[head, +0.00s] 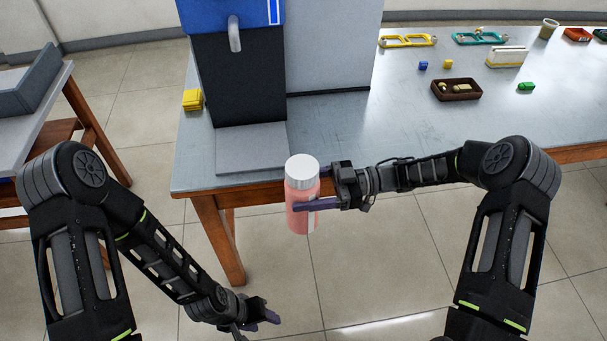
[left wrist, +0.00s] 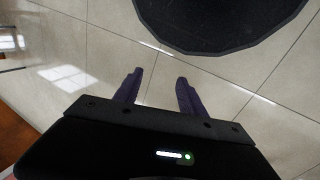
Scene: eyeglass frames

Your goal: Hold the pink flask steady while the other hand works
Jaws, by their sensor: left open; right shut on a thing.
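The pink flask (head: 300,218) with a pale grey lid is upright in the head view, held in the air just in front of the table's front edge. My right gripper (head: 308,188) comes from the right and is shut on the flask's side, with one finger across its front. My left gripper (head: 262,325) is low in the head view, below and left of the flask, empty and apart from it. In the left wrist view its two purple fingers (left wrist: 156,90) are spread open with only floor between them.
The table (head: 400,125) carries a blue-and-black machine (head: 240,80) with a spout and a grey base plate. Eyeglass frames (head: 408,41), a brown tray (head: 457,90), small blocks and a white-and-yellow box (head: 507,57) lie at the right. A yellow block (head: 192,100) sits at the left edge.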

